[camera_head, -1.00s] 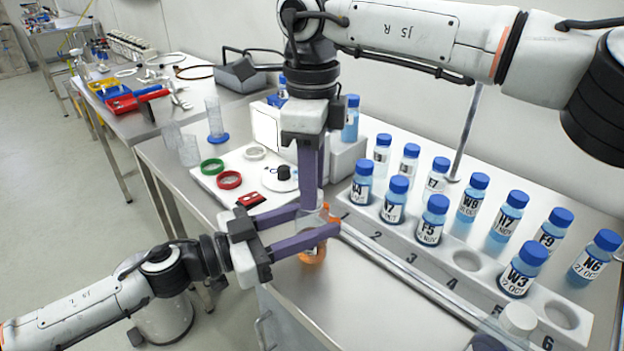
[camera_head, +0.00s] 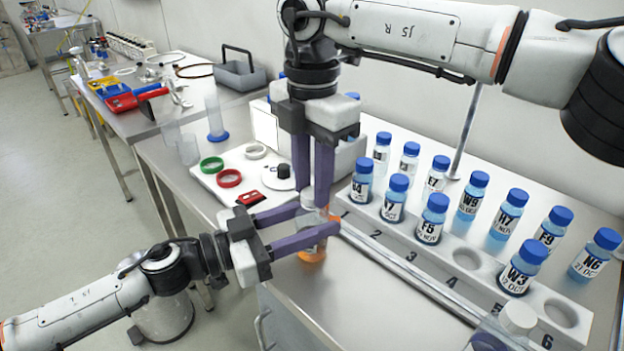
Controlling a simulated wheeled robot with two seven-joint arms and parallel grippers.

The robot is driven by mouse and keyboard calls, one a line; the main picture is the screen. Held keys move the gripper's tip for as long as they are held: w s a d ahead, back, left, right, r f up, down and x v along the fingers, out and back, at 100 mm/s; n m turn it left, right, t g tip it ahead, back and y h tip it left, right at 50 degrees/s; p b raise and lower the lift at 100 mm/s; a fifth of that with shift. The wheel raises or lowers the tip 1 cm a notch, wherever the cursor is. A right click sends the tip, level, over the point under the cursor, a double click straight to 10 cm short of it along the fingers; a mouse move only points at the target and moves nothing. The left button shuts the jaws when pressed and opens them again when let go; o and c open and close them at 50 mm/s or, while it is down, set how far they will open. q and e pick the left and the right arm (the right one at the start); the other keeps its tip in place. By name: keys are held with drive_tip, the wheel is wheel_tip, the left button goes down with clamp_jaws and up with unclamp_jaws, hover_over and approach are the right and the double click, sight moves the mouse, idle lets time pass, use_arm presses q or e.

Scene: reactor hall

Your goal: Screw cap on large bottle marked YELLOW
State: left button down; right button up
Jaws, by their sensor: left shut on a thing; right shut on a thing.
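A clear bottle with orange contents (camera_head: 312,254) stands upright at the near left end of the bench. My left gripper (camera_head: 318,222) reaches in from the left and is shut around the bottle's body. My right gripper (camera_head: 313,202) points straight down over the bottle, its two purple fingers shut on a small piece at the bottle's top. This piece appears to be the cap, but the fingers hide most of it. The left fingers hide the bottle's middle, and no marking on it can be read.
A white rack (camera_head: 401,237) with blue-capped, labelled bottles fills the right of the bench. A white board with a green ring (camera_head: 211,166), a red ring (camera_head: 229,178) and a white device (camera_head: 279,177) lies behind the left gripper. A blue-based cylinder (camera_head: 216,118) stands behind it.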

drive_tip(key=m, duration=0.6)
drive_tip(key=shift+m, duration=0.4)
drive_tip(key=m, duration=0.5)
drive_tip(key=o, duration=1)
drive_tip(key=shift+r, duration=2.25)
drive_tip(key=shift+c, duration=0.4)
